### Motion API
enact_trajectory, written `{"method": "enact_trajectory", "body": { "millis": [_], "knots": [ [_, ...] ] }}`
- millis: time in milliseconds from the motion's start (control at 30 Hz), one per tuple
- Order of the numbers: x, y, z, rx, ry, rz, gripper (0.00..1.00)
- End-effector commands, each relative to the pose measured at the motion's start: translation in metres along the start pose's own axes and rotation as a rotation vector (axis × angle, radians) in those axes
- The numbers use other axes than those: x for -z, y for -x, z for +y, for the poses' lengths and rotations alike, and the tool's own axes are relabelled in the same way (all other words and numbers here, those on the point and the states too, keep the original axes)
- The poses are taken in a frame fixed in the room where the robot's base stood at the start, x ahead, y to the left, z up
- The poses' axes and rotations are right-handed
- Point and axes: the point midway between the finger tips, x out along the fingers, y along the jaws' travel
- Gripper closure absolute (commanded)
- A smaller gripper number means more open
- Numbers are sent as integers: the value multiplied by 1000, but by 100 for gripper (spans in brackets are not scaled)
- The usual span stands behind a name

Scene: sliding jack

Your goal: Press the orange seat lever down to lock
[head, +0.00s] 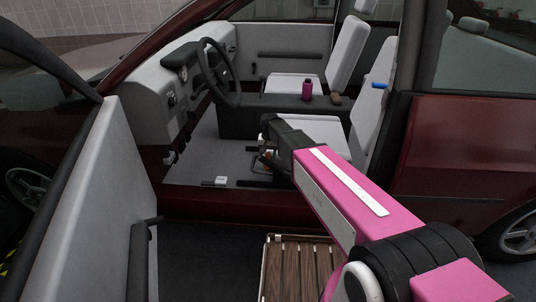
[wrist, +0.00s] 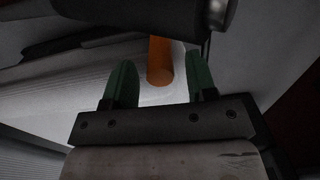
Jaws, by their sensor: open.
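I cannot tell how far the lever is from the fingertips. In the head view my gripper (head: 270,135) is inside the open car doorway, by the near front seat (head: 318,127). The arm and gripper largely hide the lever there.
The open door (head: 90,190) stands at the left, the rear door (head: 460,150) at the right. A steering wheel (head: 215,72) is ahead. A slatted wooden crate (head: 300,268) is below my arm. A dark bar crosses the wrist view's top.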

Motion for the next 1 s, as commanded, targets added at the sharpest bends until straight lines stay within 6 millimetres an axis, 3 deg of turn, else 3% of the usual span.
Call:
{"method": "enact_trajectory", "body": {
  "millis": [233, 267, 400, 967, 1000],
  "knots": [
    [0, 0, 0, 0, 0, 1, 48],
    [0, 0, 0, 0, 0, 1, 55],
    [0, 0, 0, 0, 0, 1, 100],
    [0, -8, -7, -62, 1, 1, 100],
    [0, -8, -7, -61, 0, 1, 64]
  ]
}}
